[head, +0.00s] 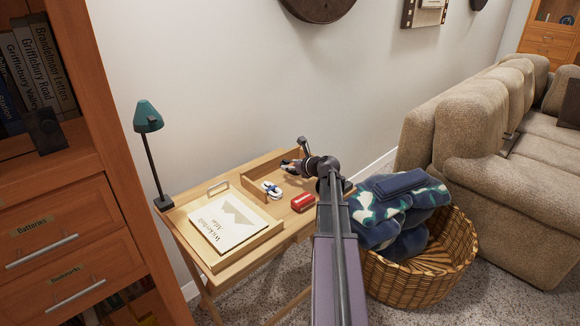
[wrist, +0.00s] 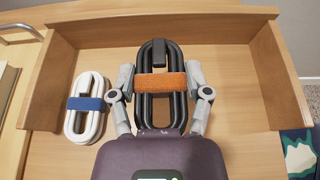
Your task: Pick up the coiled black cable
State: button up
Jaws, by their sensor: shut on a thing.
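The coiled black cable (wrist: 147,105), bound with an orange strap, is in the middle of the wrist view. It lies in or just above the wooden compartment at the back of the small desk; I cannot tell whether it touches the floor of it. My gripper (wrist: 160,78) is shut on the cable, with one finger at each long side by the strap. In the head view my gripper (head: 293,165) is over the desk's back compartment, and the cable is small and mostly hidden there.
A white coiled cable (wrist: 86,118) with a blue strap lies left of the black one. A red object (head: 303,202) sits on the desk (head: 262,254). A tray (head: 215,258) holds a book. A lamp (head: 149,117) stands left; a blanket basket (head: 405,285) stands right.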

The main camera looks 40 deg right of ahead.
jog(key=shift+r+p, duration=2)
jog(key=shift+r, duration=0.45)
